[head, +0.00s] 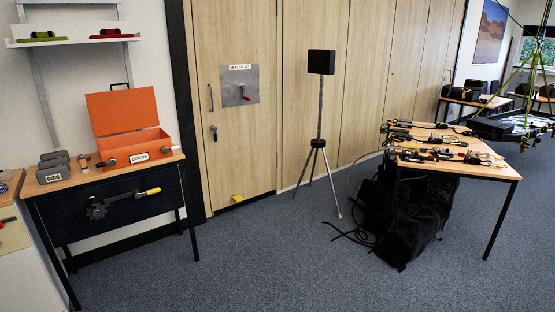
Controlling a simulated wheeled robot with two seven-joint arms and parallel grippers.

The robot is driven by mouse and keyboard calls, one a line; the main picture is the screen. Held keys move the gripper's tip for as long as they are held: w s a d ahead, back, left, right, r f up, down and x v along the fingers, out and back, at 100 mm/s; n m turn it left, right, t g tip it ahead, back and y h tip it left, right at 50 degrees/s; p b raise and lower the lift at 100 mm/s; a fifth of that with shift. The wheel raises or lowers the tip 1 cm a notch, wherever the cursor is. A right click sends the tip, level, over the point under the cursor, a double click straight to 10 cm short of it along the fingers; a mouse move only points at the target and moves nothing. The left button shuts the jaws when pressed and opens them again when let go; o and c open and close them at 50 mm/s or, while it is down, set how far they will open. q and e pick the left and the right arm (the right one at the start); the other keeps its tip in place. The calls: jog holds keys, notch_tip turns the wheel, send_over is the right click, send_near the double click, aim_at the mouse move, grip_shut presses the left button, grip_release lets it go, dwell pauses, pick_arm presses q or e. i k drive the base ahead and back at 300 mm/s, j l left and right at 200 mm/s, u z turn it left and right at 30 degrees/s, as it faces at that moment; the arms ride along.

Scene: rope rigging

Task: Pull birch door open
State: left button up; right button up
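The birch door (237,150) stands shut in the back wall, left of the middle of the head view. A grey plate (239,84) with a small red-tipped part and a white label (240,67) is fixed on it. A vertical pull handle (211,97) is at the door's left edge. A lock or knob (214,132) sits below the handle. A yellow wedge-like piece (238,198) lies at the foot of the door. Neither of my grippers shows in the head view.
A table with an open orange box (132,148) stands left of the door. A black speaker on a tripod stand (318,140) is to its right. A table (463,168) with rigging gear and a black bag (410,225) stand farther right. Carpet (270,255) before the door is clear.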

aim_at(235, 40)
jog(key=i, duration=2.45)
jog(key=l+z, duration=0.05)
jog(key=l, duration=0.05)
